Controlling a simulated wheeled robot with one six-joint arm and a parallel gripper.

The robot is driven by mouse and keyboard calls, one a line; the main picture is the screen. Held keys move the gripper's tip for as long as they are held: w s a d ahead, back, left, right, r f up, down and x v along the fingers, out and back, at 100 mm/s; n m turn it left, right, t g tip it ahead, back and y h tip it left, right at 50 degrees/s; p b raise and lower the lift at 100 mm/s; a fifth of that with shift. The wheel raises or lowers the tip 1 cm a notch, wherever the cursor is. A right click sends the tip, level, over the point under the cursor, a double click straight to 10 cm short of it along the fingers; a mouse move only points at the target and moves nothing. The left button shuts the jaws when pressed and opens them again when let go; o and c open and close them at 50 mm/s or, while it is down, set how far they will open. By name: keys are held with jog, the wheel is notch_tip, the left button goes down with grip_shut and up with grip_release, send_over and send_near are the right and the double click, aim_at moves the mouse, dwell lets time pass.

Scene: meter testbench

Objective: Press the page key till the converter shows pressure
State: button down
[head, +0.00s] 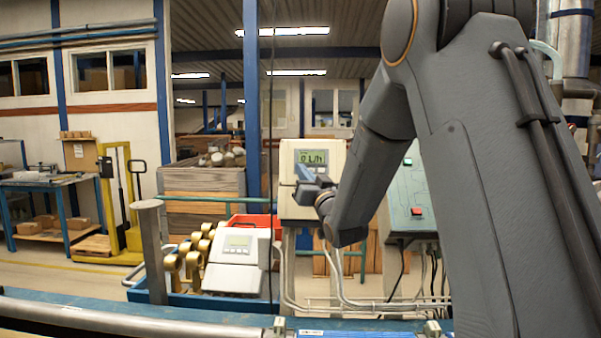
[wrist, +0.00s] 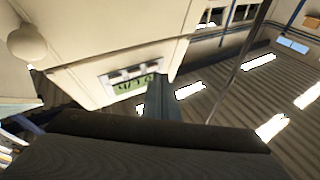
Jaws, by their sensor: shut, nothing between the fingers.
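The converter (head: 290,205) is a cream wall box with a small green display (head: 313,157). The display appears to read "0 L/h", a flow unit. In the wrist view the converter's face is tilted and turned over, with its display (wrist: 133,85) beside a row of grey keys (wrist: 122,75). My gripper (head: 302,173) is shut and empty, its tip at the front of the converter just below the display. In the wrist view the fingers (wrist: 160,90) overlap the display's right end. I cannot tell whether the tip touches a key; the page key's label is not readable.
A grey-green panel with a red button (head: 416,211) stands right of the converter, partly behind my arm. Below left, a blue tray holds another white meter (head: 237,250) and brass fittings (head: 190,255). A pipe (head: 130,317) runs along the front.

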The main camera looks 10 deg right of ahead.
jog(key=shift+w+d+f+b, duration=0.15)
jog(key=shift+w+b, duration=0.15)
jog(key=shift+w, duration=0.05)
dwell(0.6)
dwell(0.3)
jog(key=shift+s+a+r, duration=0.15)
jog(key=shift+s, duration=0.2)
jog(key=shift+s+a+r, duration=0.1)
jog(key=shift+s, duration=0.25)
jog(key=shift+w, duration=0.1)
jog(key=shift+w+d+f+b, duration=0.15)
jog(key=shift+w+b, duration=0.15)
jog(key=shift+b, duration=0.25)
jog(key=shift+w+d+f+b, duration=0.1)
jog(key=shift+w+b, duration=0.2)
dwell(0.8)
jog(key=shift+s, duration=0.1)
jog(key=shift+s+a+r, duration=0.25)
jog(key=shift+s, duration=0.35)
